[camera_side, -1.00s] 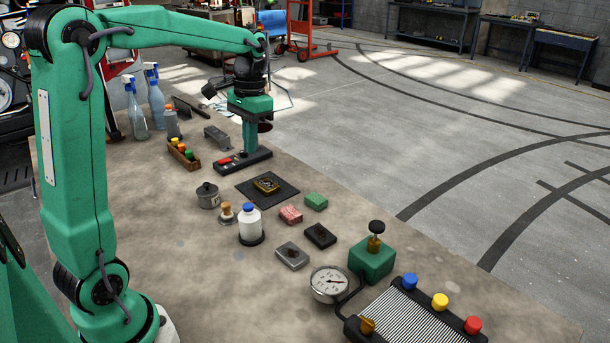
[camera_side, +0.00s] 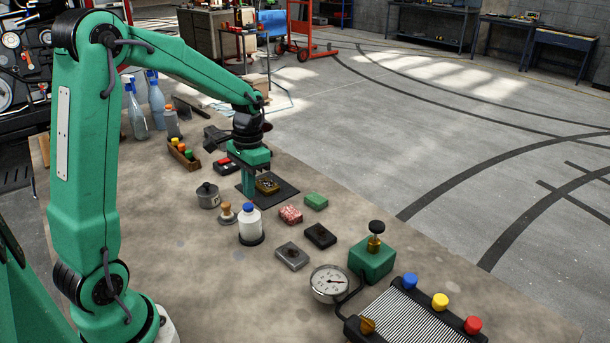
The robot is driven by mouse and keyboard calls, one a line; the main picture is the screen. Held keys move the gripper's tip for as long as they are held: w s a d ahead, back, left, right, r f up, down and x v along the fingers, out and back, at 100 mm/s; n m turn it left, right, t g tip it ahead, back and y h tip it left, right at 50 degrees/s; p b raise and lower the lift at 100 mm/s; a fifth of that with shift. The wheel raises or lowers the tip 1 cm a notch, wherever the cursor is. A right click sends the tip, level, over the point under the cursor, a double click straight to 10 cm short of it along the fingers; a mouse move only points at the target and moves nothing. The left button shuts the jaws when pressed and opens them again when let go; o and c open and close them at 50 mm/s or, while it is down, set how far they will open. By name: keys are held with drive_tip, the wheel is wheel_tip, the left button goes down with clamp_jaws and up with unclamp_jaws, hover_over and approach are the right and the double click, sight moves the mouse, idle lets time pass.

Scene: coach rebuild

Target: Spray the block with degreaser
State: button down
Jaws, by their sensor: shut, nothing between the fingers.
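Two spray bottles with blue heads stand at the back left of the bench, the front one (camera_side: 137,113) and one behind it (camera_side: 156,104). I cannot read which holds degreaser. A small brass-and-dark block (camera_side: 267,186) lies on a black square mat (camera_side: 285,198) in the middle of the bench. My gripper (camera_side: 248,199) points down at the mat's left part, just left of the block. Its green fingers are shut and empty. I cannot tell whether they touch the mat.
A crate of coloured caps (camera_side: 183,154) stands left.

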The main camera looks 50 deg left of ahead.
sight(249, 205)
drive_tip(key=shift+s+f, duration=0.15)
drive_tip(key=shift+f, duration=1.05)
drive_tip(key=shift+s+f, duration=0.1)
drive_tip(key=shift+f, duration=1.05)
drive_tip(key=shift+r, duration=0.15)
wheel_tip(249, 205, up, 14)
drive_tip(key=w, duration=0.2)
drive_tip(key=shift+r, duration=0.25)
drive_tip(key=shift+d, duration=0.15)
drive_tip(key=s+d+r+t, duration=0.1)
drive_tip(key=s+d+t, duration=0.5)
drive_tip(key=s+d, duration=0.6)
drive_tip(key=s, duration=0.3)
drive_tip(key=shift+s+r+t, duration=0.15)
drive_tip(key=shift+r+t, duration=0.1)
drive_tip(key=shift+t, duration=0.15)
